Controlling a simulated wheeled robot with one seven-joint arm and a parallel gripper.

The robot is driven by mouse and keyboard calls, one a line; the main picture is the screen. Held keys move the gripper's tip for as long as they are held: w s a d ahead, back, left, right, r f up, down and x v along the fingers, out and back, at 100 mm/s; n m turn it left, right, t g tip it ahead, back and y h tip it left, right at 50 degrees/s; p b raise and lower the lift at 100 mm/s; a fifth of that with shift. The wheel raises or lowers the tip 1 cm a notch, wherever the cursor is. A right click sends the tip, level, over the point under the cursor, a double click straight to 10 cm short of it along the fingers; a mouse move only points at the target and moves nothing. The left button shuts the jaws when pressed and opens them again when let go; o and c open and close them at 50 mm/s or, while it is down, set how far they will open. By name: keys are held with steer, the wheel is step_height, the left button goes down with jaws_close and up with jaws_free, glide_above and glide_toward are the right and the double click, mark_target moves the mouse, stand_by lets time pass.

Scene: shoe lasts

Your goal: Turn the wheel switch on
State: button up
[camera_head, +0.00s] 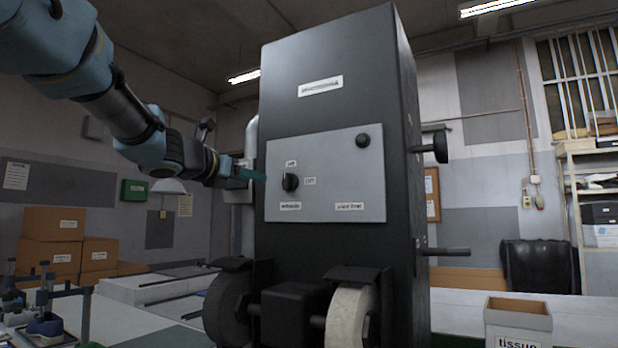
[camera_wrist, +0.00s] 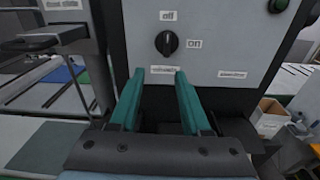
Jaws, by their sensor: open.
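The wheel switch is a black rotary knob (camera_head: 290,182) on the light grey panel (camera_head: 345,185) of a tall dark machine. "off" is printed above it and "on" to its right. In the wrist view the knob (camera_wrist: 166,43) stands beyond the fingertips, its grip line looking about upright. My gripper (camera_head: 252,174) is at the panel's left side, just left of the knob in the head view. In the wrist view its two green fingers (camera_wrist: 161,72) are open and empty, apart from the knob. Whether the fingertips touch the panel, I cannot tell.
A dark green round button (camera_head: 362,141) sits at the panel's upper right. Two grinding wheels (camera_head: 348,315) are below the panel. A tissue box (camera_head: 518,322) stands at lower right, and cardboard boxes (camera_head: 55,245) are at left.

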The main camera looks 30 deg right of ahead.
mark_target(285, 176)
steer(key=p+x, duration=0.1)
steer(key=x, duration=0.2)
steer(key=r+p+x, duration=0.1)
steer(key=x, duration=0.3)
steer(key=s+r+p+x, duration=0.1)
steer(key=p+x, duration=0.1)
steer(key=x, duration=0.2)
steer(key=shift+d, duration=0.5)
jaws_close()
